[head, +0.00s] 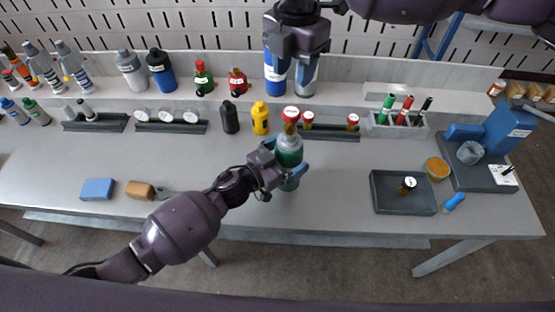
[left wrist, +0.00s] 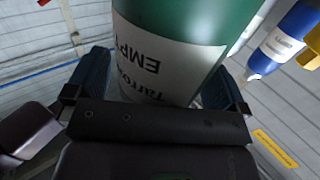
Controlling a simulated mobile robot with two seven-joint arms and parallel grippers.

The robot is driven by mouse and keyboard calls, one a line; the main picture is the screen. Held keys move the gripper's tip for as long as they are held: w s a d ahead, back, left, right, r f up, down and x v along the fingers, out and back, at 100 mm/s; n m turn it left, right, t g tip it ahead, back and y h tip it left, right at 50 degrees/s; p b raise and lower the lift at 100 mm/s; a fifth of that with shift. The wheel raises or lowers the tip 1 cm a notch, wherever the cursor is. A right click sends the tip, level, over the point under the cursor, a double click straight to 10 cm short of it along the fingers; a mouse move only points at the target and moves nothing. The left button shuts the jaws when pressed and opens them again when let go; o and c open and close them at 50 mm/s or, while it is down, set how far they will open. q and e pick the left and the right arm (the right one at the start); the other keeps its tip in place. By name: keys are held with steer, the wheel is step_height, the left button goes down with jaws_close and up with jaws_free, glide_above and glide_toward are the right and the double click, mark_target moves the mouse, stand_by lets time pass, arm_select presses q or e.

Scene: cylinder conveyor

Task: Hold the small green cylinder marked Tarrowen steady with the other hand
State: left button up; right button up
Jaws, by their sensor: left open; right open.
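The small green cylinder (head: 288,158) stands upright near the front middle of the bench, with a red-and-white cap area at its top. In the left wrist view the green cylinder (left wrist: 190,20) fills the space beyond the palm, and its white label reads "Tarrowen" and "EMPT…" upside down. My left gripper (head: 286,171) is open, with its blue fingers on either side of the cylinder; the fingers (left wrist: 158,88) also flank it in the wrist view. Whether they touch it is unclear. My right gripper (head: 298,50) is open, higher and behind the cylinder; its fingertips are hard to make out.
A dark tray (head: 388,204) lies at right. A blue block (head: 97,189) and a brush (head: 141,190) lie at left. Bench between is clear.

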mark_target(291, 112)
arm_select(q)
steer(key=shift+w+d, duration=0.1)
steer(key=shift+d, duration=0.05)
steer(key=c, duration=1.1)
steer(key=o, duration=0.6)
steer(key=c, duration=0.5)
arm_select(e)
steer(key=o, duration=0.4)
steer(key=shift+o, duration=0.5)
steer(key=shift+a+r+m, duration=0.1)
steer(key=shift+r+m, duration=0.15)
steer(key=shift+m, duration=0.95)
step_height(291, 112, down, 12)
steer(key=shift+r, duration=0.2)
